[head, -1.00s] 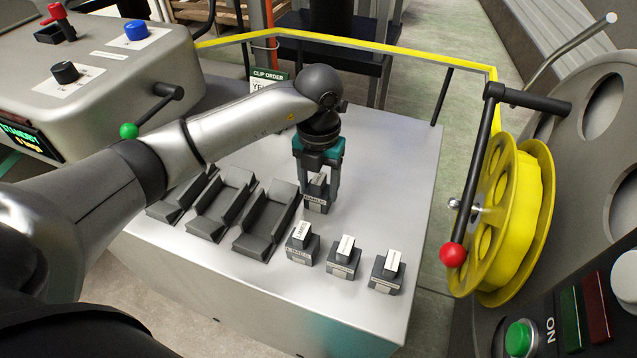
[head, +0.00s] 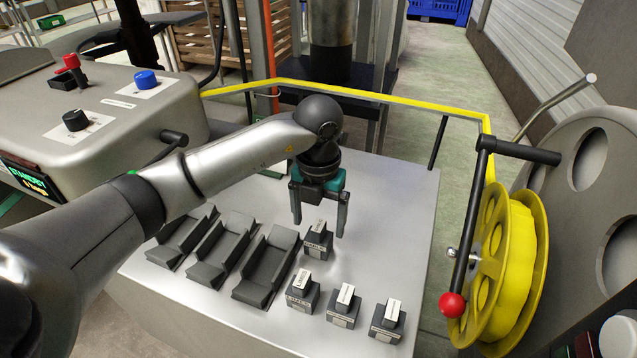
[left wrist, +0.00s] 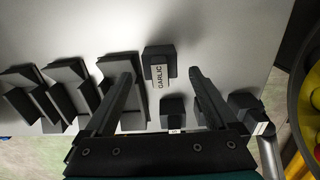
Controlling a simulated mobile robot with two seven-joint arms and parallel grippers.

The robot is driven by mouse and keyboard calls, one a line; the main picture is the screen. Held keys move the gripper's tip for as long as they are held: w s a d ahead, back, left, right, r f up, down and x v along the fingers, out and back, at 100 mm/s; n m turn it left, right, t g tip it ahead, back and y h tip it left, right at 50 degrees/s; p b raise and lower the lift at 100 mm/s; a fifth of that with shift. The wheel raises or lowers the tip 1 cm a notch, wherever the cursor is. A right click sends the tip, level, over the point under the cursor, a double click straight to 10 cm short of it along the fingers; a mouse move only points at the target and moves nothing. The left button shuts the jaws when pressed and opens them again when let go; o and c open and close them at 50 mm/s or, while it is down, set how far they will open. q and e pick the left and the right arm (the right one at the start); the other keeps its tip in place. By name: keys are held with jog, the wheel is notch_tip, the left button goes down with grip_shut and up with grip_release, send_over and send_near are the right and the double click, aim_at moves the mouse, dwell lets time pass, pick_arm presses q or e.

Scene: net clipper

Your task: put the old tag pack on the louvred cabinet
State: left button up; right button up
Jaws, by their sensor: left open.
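Several small dark tag packs with white labels stand on the steel top (head: 385,200). The nearest to my left gripper (head: 318,229) is the rear pack (head: 318,242). In the left wrist view, this pack (left wrist: 160,63) reads GARLIC and lies between the fingertips in the picture. The gripper is open and empty, its fingers above and around this pack. Three more packs stand in front: one (head: 301,292), one (head: 344,307) and one (head: 387,320). I cannot tell which pack is the old one. I cannot clearly identify the louvred cabinet. My right gripper is not in view.
Three dark sloped holders (head: 265,268) stand left of the packs. A control box (head: 100,110) with knobs is at left. A yellow reel (head: 505,260) with a red-knobbed crank is at right. A yellow rail (head: 390,103) bounds the back. The top's right side is clear.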

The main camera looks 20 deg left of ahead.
pick_arm(q)
notch_tip(320, 180, up, 7)
jog(key=shift+p, duration=1)
jog(key=shift+r, duration=0.75)
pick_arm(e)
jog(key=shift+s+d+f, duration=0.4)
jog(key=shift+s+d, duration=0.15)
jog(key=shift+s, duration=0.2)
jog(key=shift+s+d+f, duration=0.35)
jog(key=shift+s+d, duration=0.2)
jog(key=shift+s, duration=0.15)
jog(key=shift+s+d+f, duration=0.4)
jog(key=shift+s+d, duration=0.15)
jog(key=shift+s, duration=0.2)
